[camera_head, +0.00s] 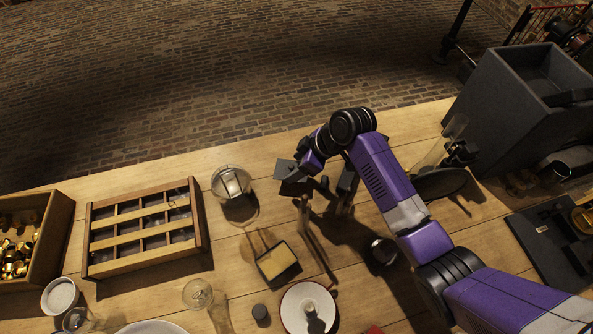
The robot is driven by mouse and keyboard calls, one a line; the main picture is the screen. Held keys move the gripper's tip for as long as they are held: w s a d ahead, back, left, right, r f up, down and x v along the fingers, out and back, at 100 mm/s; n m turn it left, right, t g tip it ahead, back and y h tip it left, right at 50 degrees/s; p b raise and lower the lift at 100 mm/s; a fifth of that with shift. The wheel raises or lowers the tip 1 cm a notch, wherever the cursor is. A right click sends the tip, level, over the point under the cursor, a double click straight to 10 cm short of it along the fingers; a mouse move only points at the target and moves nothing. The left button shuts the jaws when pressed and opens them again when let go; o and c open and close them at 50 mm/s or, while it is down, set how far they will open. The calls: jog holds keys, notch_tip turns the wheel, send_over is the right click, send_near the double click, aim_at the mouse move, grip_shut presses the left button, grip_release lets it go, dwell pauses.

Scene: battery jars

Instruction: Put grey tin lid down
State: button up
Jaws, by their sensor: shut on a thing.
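The grey tin lid (286,170) appears as a flat, dark grey square plate left of my wrist, over the back-middle of the table. My gripper (303,170) is shut on its right side, seen from above and partly hidden by my wrist. I cannot tell exactly how high the lid is above the wood. An open square tin (278,262) with a pale yellow inside stands on the table, below the lid in the picture and apart from it.
A glass jar (231,184) stands left of the lid. A wooden compartment tray (91,240) is further left. A red-rimmed white dish (286,308), a small dark cylinder (260,312) and a glass (198,294) stand near the front. A large grey box (500,110) is at right.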

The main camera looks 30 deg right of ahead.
jog(key=shift+f, duration=2)
jog(key=o, duration=1.8)
jog(key=shift+s+d+r+p, duration=0.15)
jog(key=shift+s+r+p, duration=0.05)
jog(key=shift+r+p, duration=0.5)
jog(key=p+v, duration=0.3)
jog(key=v, duration=0.7)
jog(key=shift+s+d+r, duration=0.15)
jog(key=shift+r, duration=0.1)
